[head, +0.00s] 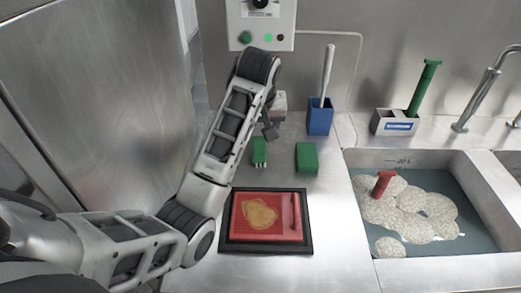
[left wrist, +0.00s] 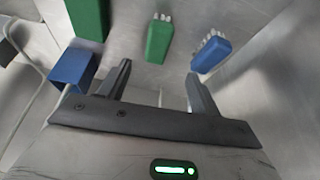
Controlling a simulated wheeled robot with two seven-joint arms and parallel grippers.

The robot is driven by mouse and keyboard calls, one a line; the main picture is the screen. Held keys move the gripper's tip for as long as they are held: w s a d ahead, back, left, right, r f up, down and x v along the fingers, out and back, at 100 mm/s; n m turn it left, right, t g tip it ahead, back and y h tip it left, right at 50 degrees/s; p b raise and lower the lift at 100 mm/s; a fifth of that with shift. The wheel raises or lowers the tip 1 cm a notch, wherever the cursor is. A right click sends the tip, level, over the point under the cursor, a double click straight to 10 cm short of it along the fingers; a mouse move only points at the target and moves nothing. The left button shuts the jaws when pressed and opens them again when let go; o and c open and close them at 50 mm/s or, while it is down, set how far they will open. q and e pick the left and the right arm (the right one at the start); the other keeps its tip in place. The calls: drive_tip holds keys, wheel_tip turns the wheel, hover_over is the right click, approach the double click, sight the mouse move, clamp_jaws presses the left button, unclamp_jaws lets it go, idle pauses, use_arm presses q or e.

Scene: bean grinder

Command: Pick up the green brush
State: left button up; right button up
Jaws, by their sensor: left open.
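A small green brush (head: 259,151) with pale bristles lies on the steel counter, just below my left gripper (head: 270,130) in the head view. In the left wrist view the green brush (left wrist: 159,38) shows beyond the gap between the two fingers of my left gripper (left wrist: 159,70). The fingers are spread, with nothing between them, and look apart from the brush. A green block (head: 306,157) lies to the right of the brush; it also shows in the left wrist view (left wrist: 88,16). My right gripper is not in view.
A blue brush (left wrist: 212,52) lies near the green one. A blue holder (head: 319,118) with a white handle stands behind. A white holder (head: 396,123) carries a green-handled tool (head: 423,85). A black-framed red tray (head: 240,212) lies in front. A sink (head: 445,160) is at right.

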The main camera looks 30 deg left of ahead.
sight(259, 146)
use_arm(q)
drive_tip(key=x, duration=0.6)
drive_tip(key=shift+w+f, duration=0.15)
drive_tip(key=shift+f, duration=0.1)
drive_tip(key=shift+d+p+x, duration=0.2)
drive_tip(key=shift+p+x, duration=0.15)
drive_tip(key=shift+x, duration=2.3)
drive_tip(key=c, duration=1.1)
